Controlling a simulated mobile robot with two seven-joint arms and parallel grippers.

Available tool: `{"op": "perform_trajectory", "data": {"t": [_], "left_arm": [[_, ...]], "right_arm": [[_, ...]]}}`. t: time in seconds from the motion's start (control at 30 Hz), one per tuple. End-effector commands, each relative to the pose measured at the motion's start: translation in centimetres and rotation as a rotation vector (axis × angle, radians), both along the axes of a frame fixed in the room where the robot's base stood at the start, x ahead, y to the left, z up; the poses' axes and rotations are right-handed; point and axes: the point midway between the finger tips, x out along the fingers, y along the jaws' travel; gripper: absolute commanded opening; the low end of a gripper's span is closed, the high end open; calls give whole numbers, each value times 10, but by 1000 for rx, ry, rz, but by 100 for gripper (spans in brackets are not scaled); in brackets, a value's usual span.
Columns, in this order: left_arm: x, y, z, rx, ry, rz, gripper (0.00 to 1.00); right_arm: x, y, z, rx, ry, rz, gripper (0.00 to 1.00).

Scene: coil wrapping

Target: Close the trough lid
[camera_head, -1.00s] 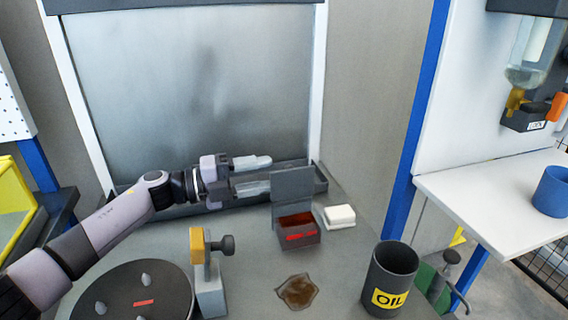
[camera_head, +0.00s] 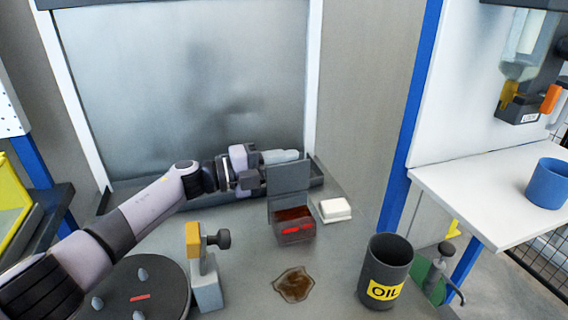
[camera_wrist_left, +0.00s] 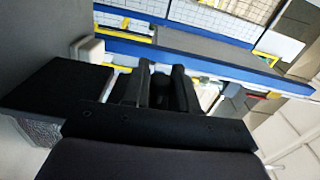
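The trough is a small dark box (camera_head: 293,231) with a red label and a dark red inside, standing on the grey worktop. Its grey lid (camera_head: 289,179) stands open, upright at the back edge. My left gripper (camera_head: 264,167) is behind the lid and level with its upper part. Its fingers are apart; the far one shows past the lid's top, the near one is partly hidden by the lid. In the left wrist view the dark fingers (camera_wrist_left: 160,88) also show apart, with no held object visible. Whether a finger touches the lid I cannot tell. My right gripper is not in view.
A white block (camera_head: 335,210) lies right of the trough. A brown puddle (camera_head: 293,285), a dark OIL cup (camera_head: 388,270), a yellow-topped clamp post (camera_head: 205,270) and a round dark plate (camera_head: 150,285) are nearer. A long tray (camera_head: 325,178) runs behind the gripper.

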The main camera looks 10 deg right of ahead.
Motion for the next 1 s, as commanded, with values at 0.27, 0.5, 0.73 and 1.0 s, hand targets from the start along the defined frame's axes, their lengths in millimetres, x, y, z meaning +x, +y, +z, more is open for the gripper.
{"op": "perform_trajectory", "data": {"t": [0.27, 0.5, 0.73, 1.0], "left_arm": [[0, 0, 0, 0, -6, 0, 0], [-5, -1, 1, 16, -85, 0, 0], [-14, -2, 3, 46, -243, 0, 0], [-26, -4, 4, 85, -436, 0, 0]], "right_arm": [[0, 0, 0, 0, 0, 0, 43], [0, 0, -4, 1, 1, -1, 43], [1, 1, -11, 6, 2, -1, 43], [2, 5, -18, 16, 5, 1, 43]]}}
